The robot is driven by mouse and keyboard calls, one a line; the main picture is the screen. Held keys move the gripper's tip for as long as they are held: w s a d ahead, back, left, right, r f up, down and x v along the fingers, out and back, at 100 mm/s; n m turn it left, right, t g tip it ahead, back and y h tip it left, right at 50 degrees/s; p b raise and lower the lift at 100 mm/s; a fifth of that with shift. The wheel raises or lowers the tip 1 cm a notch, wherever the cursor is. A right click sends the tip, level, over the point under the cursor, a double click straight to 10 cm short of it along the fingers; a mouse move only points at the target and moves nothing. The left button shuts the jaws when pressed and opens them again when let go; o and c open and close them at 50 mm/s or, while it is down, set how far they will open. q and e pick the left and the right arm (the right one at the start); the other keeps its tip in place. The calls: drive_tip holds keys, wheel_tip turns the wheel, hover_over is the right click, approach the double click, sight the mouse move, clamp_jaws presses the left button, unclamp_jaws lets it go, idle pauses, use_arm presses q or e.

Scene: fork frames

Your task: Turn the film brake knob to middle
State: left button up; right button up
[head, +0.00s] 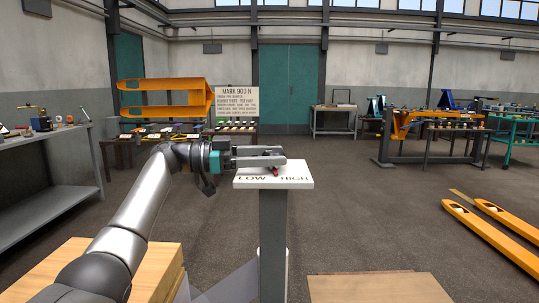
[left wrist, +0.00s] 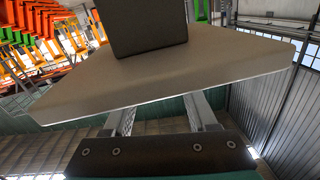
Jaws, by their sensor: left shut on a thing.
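A white panel (head: 300,182) marked LOW on the left and HIGH on the right tops a grey post (head: 272,235). My left gripper (head: 275,157) reaches in from the left over the panel, shut on the knob. The knob is mostly hidden by the fingers. A small red mark (head: 275,171) shows below the fingers, roughly between the two words. In the left wrist view the pale panel (left wrist: 220,70) crosses in front of the fingers. My right gripper is in neither view.
A wooden box (head: 70,265) stands at lower left, and a flat wooden top (head: 375,288) at lower right. Yellow forks (head: 495,235) lie on the floor at right. A grey workbench (head: 45,190) stands at left.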

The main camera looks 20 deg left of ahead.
use_arm(q)
drive_tip(key=shift+d+f+g, duration=0.25)
drive_tip(key=shift+f+g, duration=0.15)
drive_tip(key=shift+f, duration=0.1)
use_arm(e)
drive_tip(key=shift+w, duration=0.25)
use_arm(q)
drive_tip(key=o, duration=1)
drive_tip(key=shift+o, duration=0.7)
drive_tip(key=shift+w+d, duration=0.1)
drive_tip(key=shift+o, duration=1.1)
drive_tip(key=shift+r, duration=0.3)
drive_tip(key=shift+a, duration=0.6)
drive_tip(key=p+v, duration=0.2)
drive_tip(key=v, duration=1.2)
drive_tip(key=shift+s+f+p, duration=0.25)
drive_tip(key=shift+s+p, duration=0.1)
drive_tip(key=shift+p, duration=0.05)
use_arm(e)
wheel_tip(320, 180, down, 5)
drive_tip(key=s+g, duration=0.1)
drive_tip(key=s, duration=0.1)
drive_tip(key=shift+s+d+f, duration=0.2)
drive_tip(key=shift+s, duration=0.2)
